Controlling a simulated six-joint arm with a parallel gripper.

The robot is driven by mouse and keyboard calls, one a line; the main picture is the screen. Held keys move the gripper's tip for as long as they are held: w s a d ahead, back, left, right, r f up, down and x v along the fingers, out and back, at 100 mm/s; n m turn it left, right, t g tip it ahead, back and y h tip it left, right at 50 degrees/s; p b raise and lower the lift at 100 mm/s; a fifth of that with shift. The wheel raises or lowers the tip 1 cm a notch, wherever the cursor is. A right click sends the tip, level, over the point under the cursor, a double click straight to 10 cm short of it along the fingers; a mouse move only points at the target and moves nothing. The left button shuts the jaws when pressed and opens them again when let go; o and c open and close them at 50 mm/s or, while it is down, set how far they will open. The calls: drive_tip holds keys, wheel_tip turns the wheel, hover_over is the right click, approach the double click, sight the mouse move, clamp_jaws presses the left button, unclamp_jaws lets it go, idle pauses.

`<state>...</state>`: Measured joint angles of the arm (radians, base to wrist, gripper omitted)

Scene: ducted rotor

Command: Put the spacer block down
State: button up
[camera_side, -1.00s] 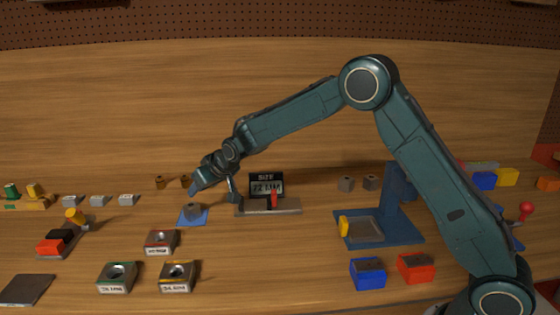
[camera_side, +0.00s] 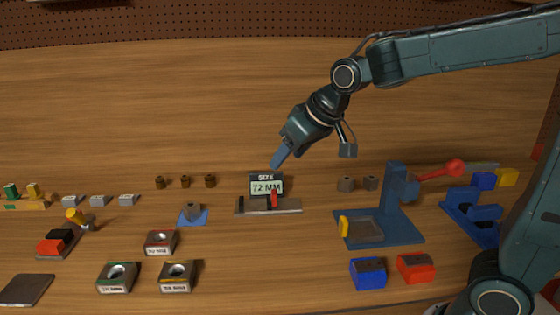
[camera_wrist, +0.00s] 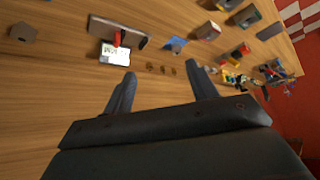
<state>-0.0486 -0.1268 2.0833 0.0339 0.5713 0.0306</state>
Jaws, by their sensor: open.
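A small grey block (camera_side: 193,208) stands on a blue pad (camera_side: 184,221) left of the size display. The pad also shows in the wrist view (camera_wrist: 176,41). Two more small grey blocks (camera_side: 346,184) stand on the bench right of the display. I cannot tell for sure which is the spacer block. My gripper (camera_side: 279,159) is in the air above and behind the display, clear of everything. In the wrist view its two fingers (camera_wrist: 161,73) are spread with nothing held between them.
The size display (camera_side: 266,188) reads 72 MM. Three brass pieces (camera_side: 185,181) stand at the back. Labelled square blocks (camera_side: 160,242) lie at front left. A blue press-like fixture (camera_side: 396,192) and a red-knobbed lever (camera_side: 452,168) stand at right. The front middle is clear.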

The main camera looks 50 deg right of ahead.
drive_tip(key=s+d+f+g, duration=0.1)
drive_tip(key=s+f, duration=0.2)
drive_tip(key=s, duration=1.9)
drive_tip(key=shift+d, duration=0.1)
